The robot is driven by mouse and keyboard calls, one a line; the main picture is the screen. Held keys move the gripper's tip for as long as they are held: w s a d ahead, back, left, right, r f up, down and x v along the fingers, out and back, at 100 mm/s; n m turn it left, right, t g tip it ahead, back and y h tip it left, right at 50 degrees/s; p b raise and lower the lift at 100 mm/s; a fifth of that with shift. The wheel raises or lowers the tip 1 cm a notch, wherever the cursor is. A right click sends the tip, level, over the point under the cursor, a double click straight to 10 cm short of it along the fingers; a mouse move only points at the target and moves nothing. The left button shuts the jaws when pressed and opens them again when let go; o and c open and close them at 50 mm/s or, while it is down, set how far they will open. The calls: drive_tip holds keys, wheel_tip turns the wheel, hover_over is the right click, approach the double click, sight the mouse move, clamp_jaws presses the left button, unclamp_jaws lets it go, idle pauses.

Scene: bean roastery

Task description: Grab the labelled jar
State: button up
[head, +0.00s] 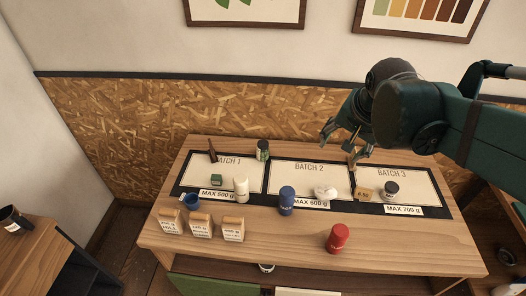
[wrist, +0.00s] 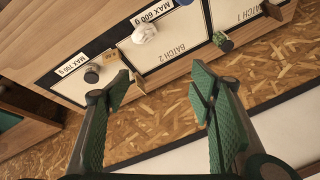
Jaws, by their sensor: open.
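A dark green jar (head: 263,150) with a paler band, perhaps a label, stands at the back edge of the mat between BATCH 1 and BATCH 2; it also shows in the wrist view (wrist: 222,42). A dark-topped jar (head: 391,190) with a light lower part stands in BATCH 3, also in the wrist view (wrist: 92,74). I cannot tell which is the labelled jar. My gripper (head: 340,146) hangs above the back edge of the table near BATCH 2. In the wrist view its two fingers (wrist: 162,90) are wide apart with nothing between them.
The wooden table (head: 290,240) also holds a white bottle (head: 241,189), a blue canister (head: 287,200), a white lump (head: 325,191), a red canister (head: 337,238), a blue cup (head: 191,201) and several labelled bags (head: 201,226). An OSB-panelled wall (head: 120,120) rises behind it.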

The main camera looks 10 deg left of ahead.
drive_tip(key=w+a+f+m+g, duration=0.15)
drive_tip(key=w+a+m, duration=0.35)
drive_tip(key=w, duration=0.6)
drive_tip(key=m+g+p, duration=0.1)
drive_tip(key=m+g, duration=0.3)
drive_tip(key=m, duration=0.4)
approach(264, 143)
drive_tip(key=shift+t+h, duration=0.25)
drive_tip(key=shift+h, duration=0.05)
drive_tip(key=f, duration=0.5)
drive_tip(key=shift+s+f, duration=0.2)
drive_tip(key=shift+s, duration=0.1)
drive_tip(key=shift+w+a+f, duration=0.1)
drive_tip(key=shift+a+f, duration=0.2)
drive_tip(key=shift+f, duration=0.15)
drive_tip(key=shift+f, duration=0.1)
drive_tip(key=shift+f, duration=1.15)
drive_tip(key=shift+f, duration=0.15)
